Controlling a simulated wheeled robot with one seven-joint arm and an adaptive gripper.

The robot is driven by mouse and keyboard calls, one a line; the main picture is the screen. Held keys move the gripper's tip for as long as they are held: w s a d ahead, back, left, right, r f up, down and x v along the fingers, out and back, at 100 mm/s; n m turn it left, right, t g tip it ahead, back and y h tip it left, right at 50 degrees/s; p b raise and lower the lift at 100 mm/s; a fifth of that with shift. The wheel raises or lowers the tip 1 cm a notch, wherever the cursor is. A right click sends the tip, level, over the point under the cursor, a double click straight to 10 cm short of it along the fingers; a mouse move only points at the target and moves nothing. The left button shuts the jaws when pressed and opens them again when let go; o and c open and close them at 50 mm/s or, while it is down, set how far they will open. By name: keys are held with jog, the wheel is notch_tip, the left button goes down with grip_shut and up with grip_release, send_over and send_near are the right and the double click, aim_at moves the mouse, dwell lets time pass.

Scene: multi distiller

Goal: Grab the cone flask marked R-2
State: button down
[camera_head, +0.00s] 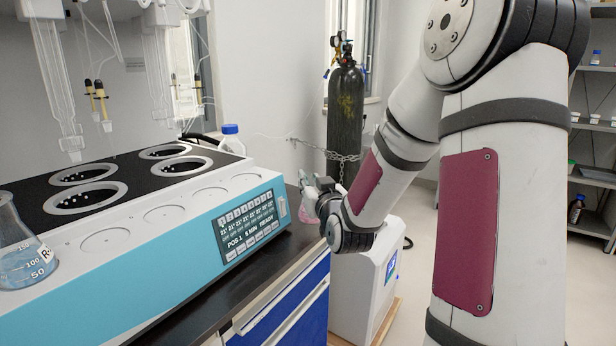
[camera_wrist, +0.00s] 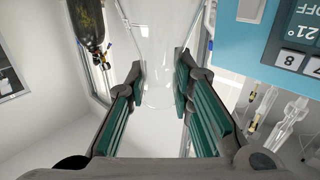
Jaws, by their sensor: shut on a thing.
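My gripper (camera_head: 316,192) is beyond the right end of the distiller, beside the dark bench top. It is shut on a clear glass flask with pink contents (camera_head: 305,212), mostly hidden by my gripper in the head view. In the wrist view the clear glass (camera_wrist: 160,50) lies between my green-padded fingers (camera_wrist: 160,88); no label on it can be read. Another cone flask (camera_head: 22,262) with pale blue liquid stands on the distiller's front ledge at the far left. Its label starts with "R-", and the rest is hidden.
The blue and white distiller (camera_head: 150,238) fills the left, with ringed heating wells and hanging glassware above. A blue-capped bottle (camera_head: 231,140) stands behind it. A chained black gas cylinder (camera_head: 345,115) and a white unit (camera_head: 358,275) stand beyond the bench (camera_head: 275,258).

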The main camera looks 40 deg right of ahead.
jog(key=v, duration=0.3)
jog(key=shift+s+a+r, duration=0.15)
jog(key=shift+r, duration=0.05)
jog(key=shift+b+v, duration=1.25)
jog(key=shift+b, duration=0.2)
jog(key=shift+a+r, duration=0.1)
